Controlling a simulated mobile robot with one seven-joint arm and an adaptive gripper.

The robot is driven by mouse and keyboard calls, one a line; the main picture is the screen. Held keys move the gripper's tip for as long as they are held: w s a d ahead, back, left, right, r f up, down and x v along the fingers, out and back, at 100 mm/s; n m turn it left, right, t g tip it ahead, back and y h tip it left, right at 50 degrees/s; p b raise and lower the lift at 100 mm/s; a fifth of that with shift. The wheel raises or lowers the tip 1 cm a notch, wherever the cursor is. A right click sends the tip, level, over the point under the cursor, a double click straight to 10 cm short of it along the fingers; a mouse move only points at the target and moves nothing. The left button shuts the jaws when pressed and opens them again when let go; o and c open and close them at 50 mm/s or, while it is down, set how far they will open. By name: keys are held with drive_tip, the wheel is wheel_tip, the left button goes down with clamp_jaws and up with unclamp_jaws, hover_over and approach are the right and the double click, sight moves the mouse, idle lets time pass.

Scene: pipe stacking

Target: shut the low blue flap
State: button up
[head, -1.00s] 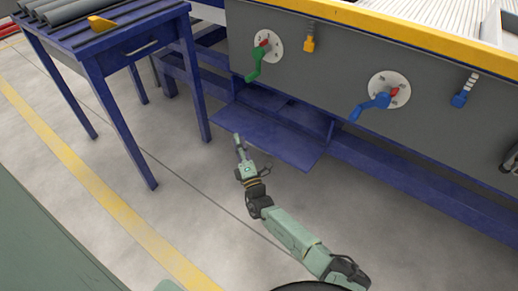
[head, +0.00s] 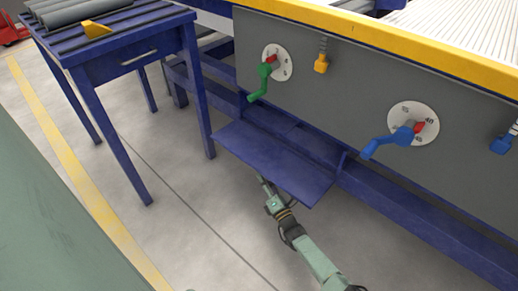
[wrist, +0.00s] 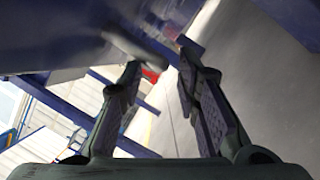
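The low blue flap (head: 280,160) hangs open below the grey machine panel, sticking out almost level like a shelf. My gripper (head: 263,183) is at the middle of its front edge, with the tips at or just under that edge. I cannot tell whether they touch it. In the wrist view my gripper (wrist: 162,75) has its two fingers apart with nothing between them. A dark blue surface (wrist: 60,40), probably the flap's underside, fills the upper left there.
A blue table (head: 120,45) with grey pipes stands to the left. Green (head: 262,82) and blue (head: 390,141) cranks stick out from the panel above the flap. A blue beam (head: 420,208) runs low to the right. The floor in front is clear.

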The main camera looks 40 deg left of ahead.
drive_tip(key=shift+b+x, duration=0.5)
drive_tip(key=shift+x, duration=1.55)
drive_tip(key=shift+c, duration=0.4)
clamp_jaws()
